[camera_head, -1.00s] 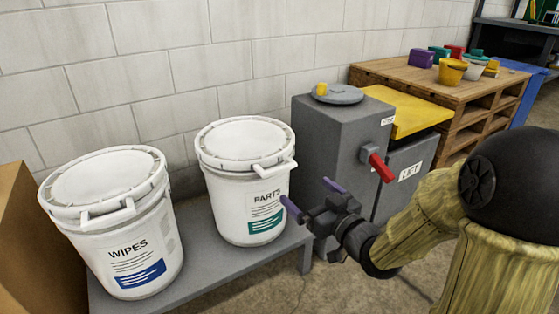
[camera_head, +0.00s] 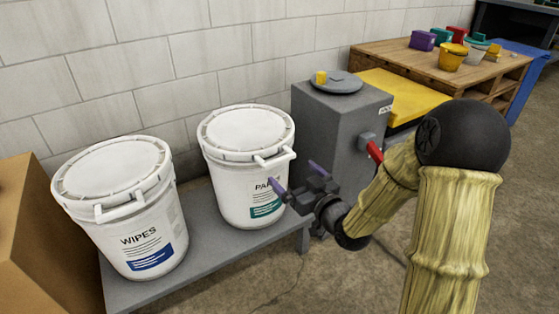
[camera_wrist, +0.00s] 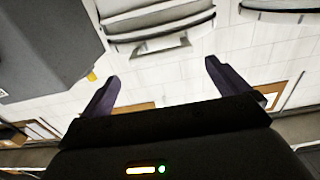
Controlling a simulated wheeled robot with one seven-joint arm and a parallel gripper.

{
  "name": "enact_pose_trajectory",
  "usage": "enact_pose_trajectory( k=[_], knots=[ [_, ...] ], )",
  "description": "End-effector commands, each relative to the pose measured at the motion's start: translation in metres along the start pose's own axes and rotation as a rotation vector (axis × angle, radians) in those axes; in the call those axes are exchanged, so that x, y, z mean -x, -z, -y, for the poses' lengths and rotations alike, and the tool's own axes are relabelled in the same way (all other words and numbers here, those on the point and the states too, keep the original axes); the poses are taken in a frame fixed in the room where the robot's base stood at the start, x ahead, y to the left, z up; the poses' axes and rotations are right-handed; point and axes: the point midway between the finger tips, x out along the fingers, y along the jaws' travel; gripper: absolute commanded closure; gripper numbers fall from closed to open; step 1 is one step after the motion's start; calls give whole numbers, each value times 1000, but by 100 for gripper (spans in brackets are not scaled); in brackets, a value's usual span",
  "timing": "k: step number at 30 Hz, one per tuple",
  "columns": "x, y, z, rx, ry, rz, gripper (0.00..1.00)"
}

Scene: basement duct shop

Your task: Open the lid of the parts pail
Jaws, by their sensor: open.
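The white parts pail (camera_head: 232,190) stands upright on a grey bench, with a green label block on its front. Its white lid (camera_head: 246,130) is closed, and a white handle (camera_head: 275,157) juts from the lid's front right edge. In the wrist view, the parts pail (camera_wrist: 150,8) shows only partly at the top, with its handle (camera_wrist: 160,44) beyond my fingers. My gripper (camera_head: 295,178) is open and empty, just below and right of the handle, and one purple finger overlaps the pail's label in the head view. I see no clear contact. It also shows in the wrist view (camera_wrist: 162,72).
A white wipes pail (camera_head: 138,235) with a closed lid stands left on the grey bench (camera_head: 205,235). A grey cabinet (camera_head: 330,135) with a red handle (camera_head: 374,150) stands close on the right. A cardboard box (camera_head: 28,240) is at far left. A block wall stands behind.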

Motion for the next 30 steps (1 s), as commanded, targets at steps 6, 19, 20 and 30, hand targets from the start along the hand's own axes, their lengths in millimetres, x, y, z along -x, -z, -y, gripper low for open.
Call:
enact_pose_trajectory(
  k=[6,19,20,30],
  knots=[
    [-39,-3,0,1,2,-3,0],
    [-79,0,0,-1,0,1,0],
    [-79,0,0,-1,0,1,0],
    [-79,0,0,-1,0,0,35]
  ],
)
